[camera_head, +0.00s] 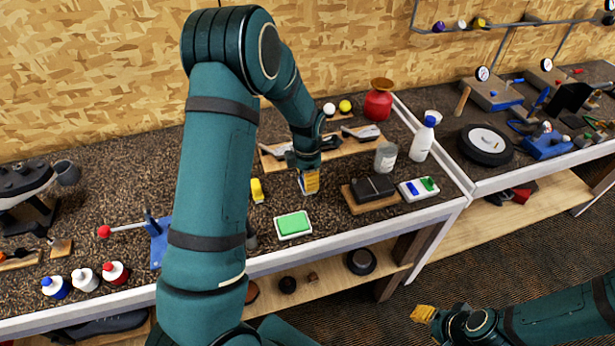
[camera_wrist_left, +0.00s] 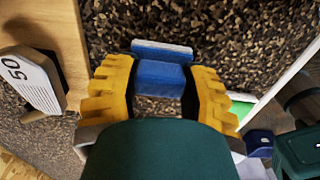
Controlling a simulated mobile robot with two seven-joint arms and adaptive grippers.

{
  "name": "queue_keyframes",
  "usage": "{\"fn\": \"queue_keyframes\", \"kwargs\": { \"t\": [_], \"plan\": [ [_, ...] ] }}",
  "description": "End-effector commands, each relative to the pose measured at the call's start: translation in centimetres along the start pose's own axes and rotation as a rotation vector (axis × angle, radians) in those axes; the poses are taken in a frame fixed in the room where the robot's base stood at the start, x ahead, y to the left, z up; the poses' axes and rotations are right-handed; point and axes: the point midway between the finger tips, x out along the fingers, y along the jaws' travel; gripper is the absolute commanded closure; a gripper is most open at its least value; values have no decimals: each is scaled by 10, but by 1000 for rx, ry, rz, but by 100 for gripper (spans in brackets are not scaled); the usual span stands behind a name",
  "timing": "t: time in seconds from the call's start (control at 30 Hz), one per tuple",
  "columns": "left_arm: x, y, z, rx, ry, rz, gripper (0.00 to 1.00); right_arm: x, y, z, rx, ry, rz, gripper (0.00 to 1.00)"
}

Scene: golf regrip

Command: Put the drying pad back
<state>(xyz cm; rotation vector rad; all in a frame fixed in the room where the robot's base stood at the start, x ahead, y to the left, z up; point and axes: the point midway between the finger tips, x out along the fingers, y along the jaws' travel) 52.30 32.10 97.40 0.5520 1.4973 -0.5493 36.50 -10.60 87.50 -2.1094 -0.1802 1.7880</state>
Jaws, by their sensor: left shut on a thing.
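My left gripper (camera_head: 311,181) is low over the bench, shut on a blue block with a pale, flat edge piece, which seems to be the drying pad (camera_wrist_left: 160,78). In the left wrist view the block sits between the yellow fingers (camera_wrist_left: 160,90). I cannot tell whether it touches the bench. A white tray with a green pad (camera_head: 293,224) lies just in front of this gripper. My right gripper (camera_head: 424,313) is at the lower right, away from the bench; its finger opening is unclear.
A dark block on a wooden board (camera_head: 374,188) and a white tray with blue and green parts (camera_head: 419,189) stand to the right. Behind are a wooden rack with club heads (camera_head: 275,160), a glass jar (camera_head: 386,157) and a spray bottle (camera_head: 422,140).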

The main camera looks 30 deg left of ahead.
Motion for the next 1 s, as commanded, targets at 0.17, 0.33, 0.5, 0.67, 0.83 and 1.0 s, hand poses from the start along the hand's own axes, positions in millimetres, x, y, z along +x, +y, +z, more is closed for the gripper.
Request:
{"fn": "queue_keyframes", "kwargs": {
  "t": [0.17,0.33,0.5,0.67,0.83,1.0],
  "plan": [
    [4,0,0,0,0,0,39,3,1,0,0,0,0,59],
    [3,0,0,0,0,0,27,2,1,0,0,0,0,59],
    [2,0,0,0,0,0,27,2,1,0,0,0,0,59],
    [-8,0,1,1,-1,2,27,-1,0,0,0,0,0,59],
    [-40,0,2,0,-4,4,27,-2,-1,0,0,0,-1,59],
    [-76,0,1,2,-4,3,27,-5,-2,0,0,0,-1,59]
  ]
}}
